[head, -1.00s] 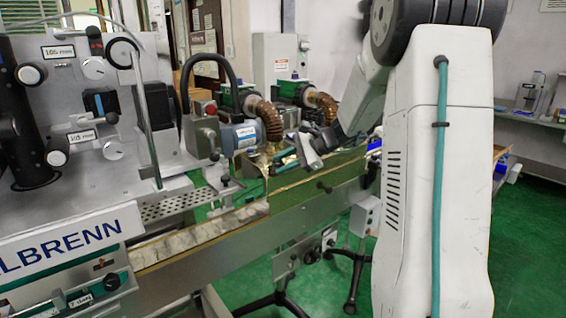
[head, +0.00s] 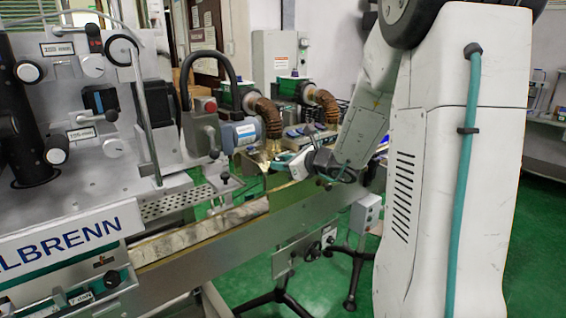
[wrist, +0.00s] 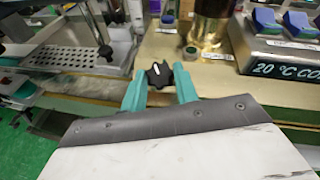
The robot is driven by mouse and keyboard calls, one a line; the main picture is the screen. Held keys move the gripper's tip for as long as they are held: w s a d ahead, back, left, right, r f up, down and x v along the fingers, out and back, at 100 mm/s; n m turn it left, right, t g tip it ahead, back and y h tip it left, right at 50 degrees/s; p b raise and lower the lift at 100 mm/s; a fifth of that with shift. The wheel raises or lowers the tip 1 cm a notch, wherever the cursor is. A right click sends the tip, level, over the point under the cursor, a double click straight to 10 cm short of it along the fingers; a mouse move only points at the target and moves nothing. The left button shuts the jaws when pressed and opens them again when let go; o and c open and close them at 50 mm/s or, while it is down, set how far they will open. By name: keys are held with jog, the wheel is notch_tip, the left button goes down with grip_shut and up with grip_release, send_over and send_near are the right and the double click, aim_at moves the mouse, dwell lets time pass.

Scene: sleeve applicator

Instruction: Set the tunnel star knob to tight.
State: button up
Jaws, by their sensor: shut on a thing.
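The star knob (wrist: 154,75) is black and lobed, with a white pointer mark on top, in the wrist view. It sits between the two teal fingertips of my gripper (wrist: 160,72), which is shut on it. The white mark slants across the knob; I cannot read any scale beside it. In the head view my gripper (head: 281,163) reaches in from the right over the conveyor, near the brass pipes. The knob cannot be made out there.
A brass cylinder (wrist: 212,22) and a display box (wrist: 284,48) stand beyond the gripper in the wrist view. A perforated tray (wrist: 75,56) lies to the left. The labelling machine (head: 75,150) fills the left of the head view, with the conveyor rail (head: 235,238) below.

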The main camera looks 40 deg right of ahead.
jog(key=m+h, duration=0.1)
jog(key=m, duration=0.1)
jog(key=m+h, duration=0.3)
jog(key=m, duration=0.2)
jog(key=shift+a+h, duration=0.3)
jog(key=shift+m+h, duration=0.3)
jog(key=o, duration=1)
jog(key=shift+c, duration=0.2)
jog(key=shift+s, duration=0.1)
